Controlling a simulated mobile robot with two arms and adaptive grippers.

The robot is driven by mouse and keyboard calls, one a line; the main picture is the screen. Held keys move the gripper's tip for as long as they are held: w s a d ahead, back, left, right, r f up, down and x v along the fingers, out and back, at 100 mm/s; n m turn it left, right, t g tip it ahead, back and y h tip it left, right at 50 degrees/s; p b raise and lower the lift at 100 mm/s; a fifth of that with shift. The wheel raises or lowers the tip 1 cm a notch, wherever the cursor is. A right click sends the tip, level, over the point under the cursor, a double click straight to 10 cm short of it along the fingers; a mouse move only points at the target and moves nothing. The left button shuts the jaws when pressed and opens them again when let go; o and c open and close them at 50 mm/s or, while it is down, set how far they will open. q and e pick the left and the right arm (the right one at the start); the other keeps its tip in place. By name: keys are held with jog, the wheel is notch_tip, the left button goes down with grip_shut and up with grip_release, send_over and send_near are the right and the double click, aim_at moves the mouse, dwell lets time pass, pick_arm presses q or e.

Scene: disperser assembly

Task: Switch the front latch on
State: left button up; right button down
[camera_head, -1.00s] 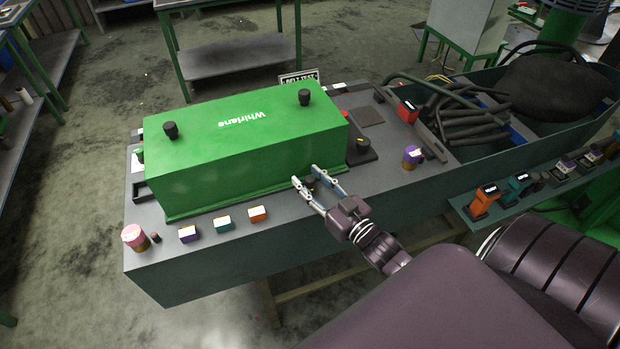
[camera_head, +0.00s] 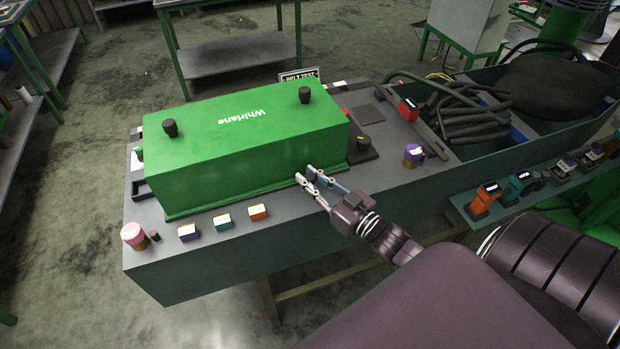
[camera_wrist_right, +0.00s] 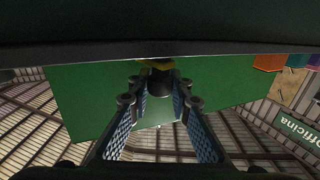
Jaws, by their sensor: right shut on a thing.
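The green box (camera_head: 235,145) marked Whirlane stands on the grey bench. Its front latch is a small dark knob low on the front face near the right end, mostly hidden by my fingers in the head view. In the right wrist view the dark latch knob (camera_wrist_right: 160,82) sits between the two fingers, against the green face. My right gripper (camera_head: 304,173) is shut on this latch; the gripper also shows in the wrist view (camera_wrist_right: 160,100). Whether the latch is on or off cannot be told. My left gripper is not in view.
Hoses (camera_head: 470,120) lie farther right.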

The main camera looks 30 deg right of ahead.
jog(key=n+y+b, duration=0.1)
jog(key=y, duration=0.1)
jog(key=n+g+y+b, duration=0.1)
jog(key=n+y, duration=0.1)
jog(key=shift+f, duration=0.15)
jog(key=shift+n+g+y+b, duration=0.75)
jog(key=shift+y+b, duration=0.2)
jog(key=shift+y, duration=0.25)
jog(key=shift+r, duration=0.2)
jog(key=c, duration=1.7)
grip_release()
jog(key=shift+c, duration=0.2)
jog(key=shift+s, duration=0.1)
jog(key=v, duration=1.2)
jog(key=shift+d, duration=0.1)
